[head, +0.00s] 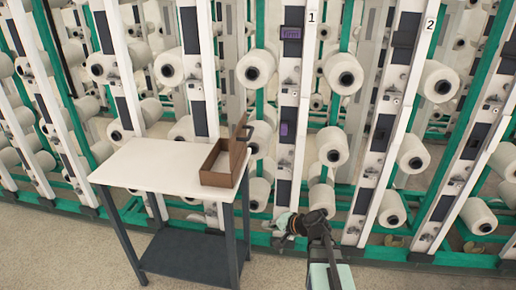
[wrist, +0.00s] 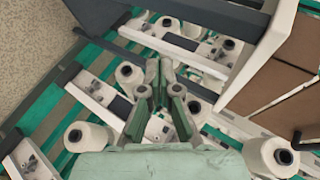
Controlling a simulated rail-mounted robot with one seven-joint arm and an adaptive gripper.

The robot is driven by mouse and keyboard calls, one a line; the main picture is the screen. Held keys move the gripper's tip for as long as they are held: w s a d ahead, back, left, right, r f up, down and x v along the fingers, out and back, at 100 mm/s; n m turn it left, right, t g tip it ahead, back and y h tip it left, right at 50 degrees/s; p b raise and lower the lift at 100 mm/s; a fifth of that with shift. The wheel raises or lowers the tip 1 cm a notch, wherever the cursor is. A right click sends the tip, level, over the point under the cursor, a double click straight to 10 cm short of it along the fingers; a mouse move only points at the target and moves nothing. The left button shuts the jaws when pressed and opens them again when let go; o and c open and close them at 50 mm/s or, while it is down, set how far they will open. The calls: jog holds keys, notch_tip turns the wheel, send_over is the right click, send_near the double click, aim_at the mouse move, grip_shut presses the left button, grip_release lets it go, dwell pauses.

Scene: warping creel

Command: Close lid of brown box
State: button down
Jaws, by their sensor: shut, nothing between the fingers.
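The brown box (head: 213,180) sits near the right edge of a white-topped table (head: 150,165) in the head view. Its lid (head: 238,162) stands open, raised on the box's right side, with a dark handle (head: 244,133) at its top. My gripper (head: 281,221) is to the right of the table, lower than the box and apart from it. In the wrist view my gripper (wrist: 164,75) has its green-grey fingers together and holds nothing. Brown panels of the box and lid (wrist: 278,82) show at the right edge, partly cut off, with the dark handle (wrist: 297,136) below.
A creel rack with white posts (head: 293,120), green rails and many white yarn bobbins (head: 332,146) stands close behind the table and my arm. The table has dark legs (head: 228,245) and a lower shelf (head: 195,262). The left tabletop is clear.

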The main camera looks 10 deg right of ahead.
aim_at(245, 140)
jog(key=w+d+r+m+t, duration=0.2)
jog(key=r+m+t, duration=0.1)
jog(key=r, duration=0.5)
jog(key=w+d+r+m+t, duration=0.2)
jog(key=w+d+r+t, duration=0.15)
jog(key=r, duration=0.45)
jog(key=w+d+r+m+t, duration=0.2)
jog(key=r+m+t, duration=0.1)
jog(key=r, duration=0.5)
jog(key=s+a+p+x, duration=0.1)
jog(key=a+p+x, duration=0.1)
jog(key=x, duration=1)
jog(key=shift+w+a+r+h+p, duration=0.3)
jog(key=shift+a+p, duration=0.1)
jog(key=shift+p, duration=0.1)
jog(key=shift+r, duration=0.1)
